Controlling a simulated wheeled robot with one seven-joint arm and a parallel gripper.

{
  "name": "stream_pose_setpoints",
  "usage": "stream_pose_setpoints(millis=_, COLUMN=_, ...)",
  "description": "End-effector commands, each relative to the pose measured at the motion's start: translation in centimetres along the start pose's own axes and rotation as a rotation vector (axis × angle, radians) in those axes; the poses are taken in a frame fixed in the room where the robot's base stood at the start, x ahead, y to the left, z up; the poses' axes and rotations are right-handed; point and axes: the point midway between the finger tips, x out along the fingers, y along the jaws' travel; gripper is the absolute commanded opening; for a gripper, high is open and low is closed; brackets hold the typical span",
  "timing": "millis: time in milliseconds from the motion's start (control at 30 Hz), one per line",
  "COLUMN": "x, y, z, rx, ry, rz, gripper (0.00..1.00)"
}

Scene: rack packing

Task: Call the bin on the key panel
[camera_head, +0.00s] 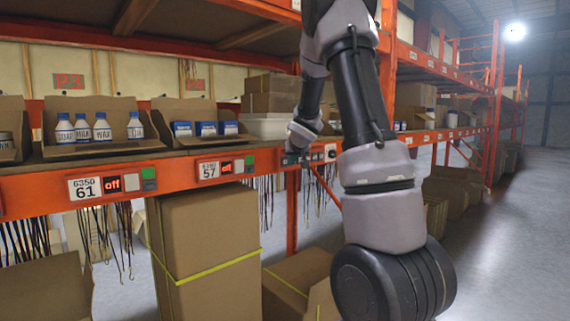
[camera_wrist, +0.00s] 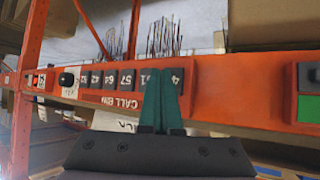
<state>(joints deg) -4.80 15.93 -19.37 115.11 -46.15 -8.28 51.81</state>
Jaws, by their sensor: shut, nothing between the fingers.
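The key panel shows in the wrist view, marked "CALL BIN" (camera_wrist: 115,101), on the orange rack beam. Its row of dark number keys includes one reading 57 (camera_wrist: 127,78); some other numbers are too small or partly covered to read surely. My gripper (camera_wrist: 160,73) is shut and empty, its green fingers in front of the keys near the row's right end. I cannot tell whether the tips touch a key. In the head view the end of my arm is at the beam beside the dark key panel (camera_head: 291,159), and the fingertips are not clear there.
Bin labels 61 (camera_head: 84,188) and 57 (camera_head: 209,169) on the beam show red "off" displays. Open boxes of white bottles (camera_head: 100,130) and blue-white packs (camera_head: 206,128) stand above. Tall cartons (camera_head: 205,235) stand below. The aisle floor (camera_head: 520,230) at right is clear.

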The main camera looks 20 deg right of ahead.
Motion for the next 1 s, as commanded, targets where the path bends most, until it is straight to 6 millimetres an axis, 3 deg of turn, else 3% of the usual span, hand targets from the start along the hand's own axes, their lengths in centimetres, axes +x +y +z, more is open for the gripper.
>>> stream_pose_setpoints(millis=1000, x=0.57, y=-0.42, z=-0.47, rx=0.0, ry=0.0, rz=0.0, gripper=0.0)
